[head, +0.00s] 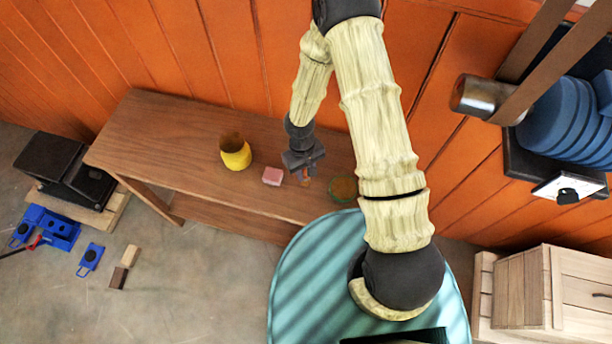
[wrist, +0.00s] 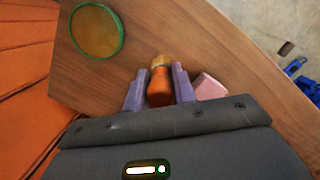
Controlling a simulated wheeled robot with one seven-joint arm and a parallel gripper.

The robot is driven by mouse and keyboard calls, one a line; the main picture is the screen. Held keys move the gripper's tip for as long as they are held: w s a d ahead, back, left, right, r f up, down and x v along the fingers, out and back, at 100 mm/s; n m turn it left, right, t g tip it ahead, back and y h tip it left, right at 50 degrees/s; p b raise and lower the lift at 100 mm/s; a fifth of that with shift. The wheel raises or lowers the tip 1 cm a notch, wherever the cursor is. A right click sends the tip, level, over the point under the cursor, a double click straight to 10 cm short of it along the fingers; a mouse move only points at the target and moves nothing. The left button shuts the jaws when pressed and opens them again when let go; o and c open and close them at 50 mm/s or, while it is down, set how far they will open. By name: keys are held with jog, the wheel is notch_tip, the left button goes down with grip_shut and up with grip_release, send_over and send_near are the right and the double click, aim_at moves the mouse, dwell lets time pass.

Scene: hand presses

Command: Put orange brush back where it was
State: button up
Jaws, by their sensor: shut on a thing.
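The orange brush (wrist: 159,88) is between the two fingers of my gripper (wrist: 158,88) in the wrist view, with a tan end pointing away from the palm. My gripper (head: 306,172) is shut on it over the wooden bench. In the head view only a small bit of the brush (head: 306,181) shows below the fingers. I cannot tell whether the brush touches the bench top (head: 180,130). A pink block (wrist: 209,87) lies beside the right finger in the wrist view; it also shows in the head view (head: 272,176), left of my gripper.
A yellow pot (head: 236,154) stands left of the pink block. A round green-rimmed dish (head: 343,189) sits right of my gripper, and shows in the wrist view (wrist: 97,30). The orange plank wall (head: 240,50) runs behind the bench. The bench's left end is clear.

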aim_at(306, 178)
jog(key=shift+s, duration=0.15)
jog(key=shift+d+f, duration=0.1)
jog(key=shift+d, duration=0.05)
jog(key=shift+f, duration=0.2)
jog(key=shift+f+p, duration=0.5)
jog(key=shift+f, duration=1.3)
jog(key=o, duration=1)
jog(key=r+b, duration=0.1)
jog(key=r, duration=0.3)
jog(key=w+r+b, duration=0.1)
jog(key=r, duration=0.3)
jog(key=a+r+b, duration=0.1)
jog(key=r, duration=0.3)
jog(key=shift+w, duration=0.3)
